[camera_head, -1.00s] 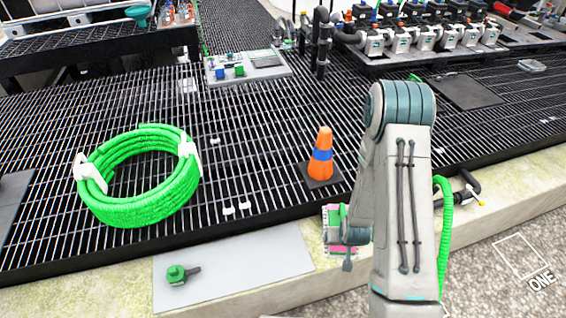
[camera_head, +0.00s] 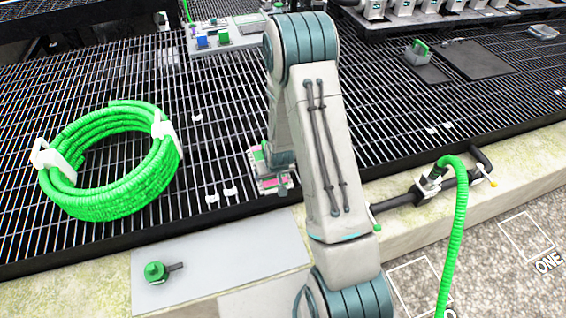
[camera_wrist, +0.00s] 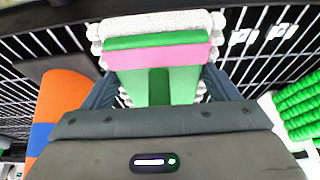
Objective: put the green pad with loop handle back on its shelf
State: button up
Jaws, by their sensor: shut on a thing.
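A layered pad of green, pink and white (camera_wrist: 160,45) is between the fingers of my gripper (camera_wrist: 158,88) in the wrist view. A green strip runs up its middle toward my gripper; I cannot make out the whole loop. In the head view the pad (camera_head: 254,160) shows partly behind my arm, above the front part of the black grating. My gripper (camera_head: 272,180) is shut on it there, mostly hidden by my own arm. I cannot tell which surface is its shelf.
A green hose coil (camera_head: 110,160) lies on the grating left. A green block-like item (camera_head: 417,52) sits back right. A grey plate (camera_head: 220,250) holds a green valve piece (camera_head: 155,271).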

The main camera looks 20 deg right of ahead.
jog(key=w+b, duration=0.2)
jog(key=b, duration=0.2)
jog(key=w+d+b, duration=0.1)
jog(key=w+b, duration=0.2)
jog(key=w+d+b, duration=0.1)
jog(key=w+b, duration=0.1)
jog(key=b, duration=0.2)
jog(key=shift+w+d+f+b, duration=0.2)
jog(key=shift+w+d+b, duration=0.05)
jog(key=shift+w+b, duration=0.1)
jog(key=w+d+r+b, duration=0.1)
jog(key=b, duration=0.2)
jog(key=shift+r, duration=0.3)
notch_tip(320, 180, down, 10)
jog(key=b, duration=0.3)
jog(key=shift+r, duration=0.25)
jog(key=shift+f, duration=0.15)
jog(key=o, duration=1.2)
